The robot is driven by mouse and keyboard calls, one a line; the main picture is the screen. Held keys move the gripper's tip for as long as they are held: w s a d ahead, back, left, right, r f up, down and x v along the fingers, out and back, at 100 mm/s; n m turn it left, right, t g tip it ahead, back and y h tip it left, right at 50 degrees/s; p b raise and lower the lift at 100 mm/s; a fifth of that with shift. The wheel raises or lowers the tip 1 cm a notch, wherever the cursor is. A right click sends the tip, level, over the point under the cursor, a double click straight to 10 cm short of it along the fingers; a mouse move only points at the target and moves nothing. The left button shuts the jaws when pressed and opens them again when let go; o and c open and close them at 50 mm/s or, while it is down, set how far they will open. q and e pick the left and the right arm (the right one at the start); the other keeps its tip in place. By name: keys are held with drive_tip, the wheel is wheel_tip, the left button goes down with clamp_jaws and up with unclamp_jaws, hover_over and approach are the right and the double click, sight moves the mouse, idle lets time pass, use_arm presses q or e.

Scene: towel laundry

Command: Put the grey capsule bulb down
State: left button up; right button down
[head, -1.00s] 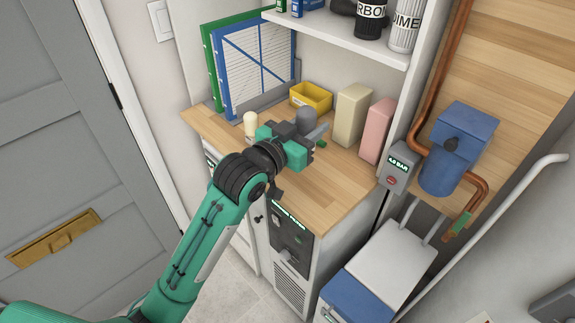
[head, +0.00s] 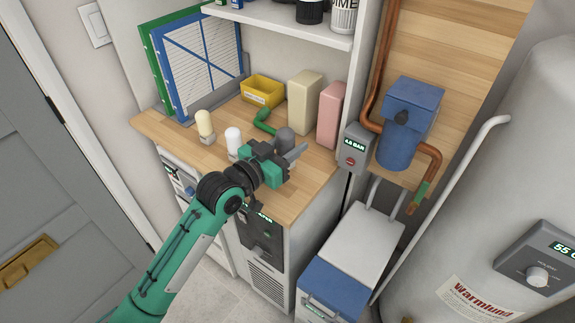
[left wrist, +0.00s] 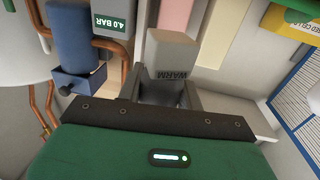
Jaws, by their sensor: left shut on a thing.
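My left gripper (head: 283,160) is over the front right part of the wooden counter (head: 300,190), shut on the grey capsule bulb (head: 285,138). The bulb's dark rounded top rises upright behind the jaws, and its lower part is hidden by them in the head view. In the left wrist view a grey block lettered WARM (left wrist: 172,58) sits between the fingers; it appears to be the bulb's base. I cannot tell whether the bulb touches the counter. My right gripper is not in view.
A white bulb (head: 233,140) and a cream bulb (head: 204,124) stand to the left. Behind are a green bent piece (head: 263,122), a yellow bin (head: 262,91), a cream block (head: 304,101) and a pink block (head: 331,115). A grey pressure box (head: 355,147) is right.

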use_arm(q)
wheel_tip(320, 180, down, 7)
drive_tip(key=shift+r, duration=0.2)
drive_tip(key=shift+f, duration=0.25)
drive_tip(key=shift+f, duration=0.15)
drive_tip(key=o, duration=1)
